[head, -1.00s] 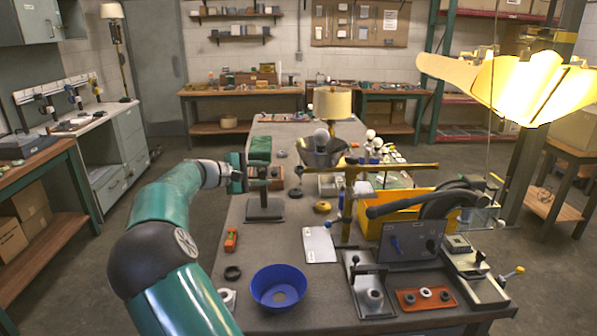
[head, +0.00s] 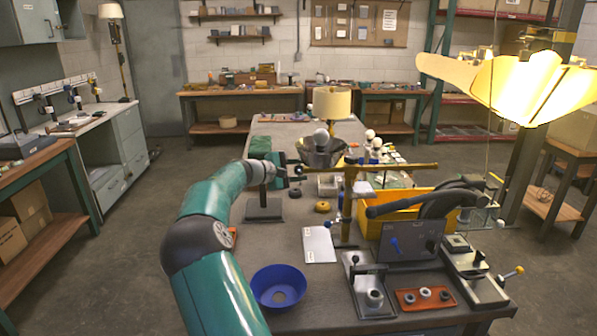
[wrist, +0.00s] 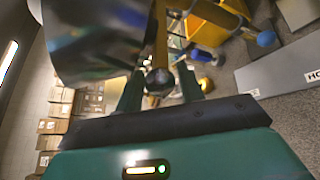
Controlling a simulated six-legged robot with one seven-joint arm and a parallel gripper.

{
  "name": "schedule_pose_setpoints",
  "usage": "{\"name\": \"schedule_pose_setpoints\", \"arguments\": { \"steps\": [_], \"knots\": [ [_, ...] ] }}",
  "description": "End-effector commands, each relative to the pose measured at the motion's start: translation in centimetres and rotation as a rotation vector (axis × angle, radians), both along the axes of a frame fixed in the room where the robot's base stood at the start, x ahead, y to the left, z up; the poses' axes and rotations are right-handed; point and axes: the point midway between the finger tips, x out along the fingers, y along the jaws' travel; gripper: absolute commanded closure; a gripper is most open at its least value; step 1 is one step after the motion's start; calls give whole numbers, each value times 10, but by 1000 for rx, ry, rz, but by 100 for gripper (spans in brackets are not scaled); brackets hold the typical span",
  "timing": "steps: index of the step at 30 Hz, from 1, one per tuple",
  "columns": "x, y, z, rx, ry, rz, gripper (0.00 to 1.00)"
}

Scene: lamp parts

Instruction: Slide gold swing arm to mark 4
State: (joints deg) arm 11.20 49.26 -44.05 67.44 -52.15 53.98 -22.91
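The gold swing arm (head: 405,166) lies level across the top of an upright gold post (head: 347,205) in the head view. In the wrist view the gold bar (wrist: 160,45) points at my gripper, with a dark round end between the fingers. My gripper (head: 303,170) is just left of the bar's left end in the head view. In the wrist view its two fingers (wrist: 160,88) stand apart on either side of the bar end, with gaps showing. I cannot make out mark 4 or any numbered scale.
A grey metal funnel-shaped shade (head: 320,152) stands close behind the bar and looms at upper left in the wrist view. A yellow bin (head: 400,205), a light grey plate (head: 319,245) and a blue bowl (head: 279,287) are on the bench. A lit shade (head: 510,85) hangs at right.

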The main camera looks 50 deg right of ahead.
Motion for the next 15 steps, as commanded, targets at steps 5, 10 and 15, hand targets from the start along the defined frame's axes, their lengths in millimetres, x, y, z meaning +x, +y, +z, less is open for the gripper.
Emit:
{"name": "schedule_pose_setpoints", "arguments": {
  "steps": [5, 10, 15],
  "knots": [
    [0, -2, 0, 0, 0, 1, 62],
    [0, -2, 0, 0, 0, 1, 72],
    [-1, -2, 0, 0, 0, 0, 100]
  ]
}}
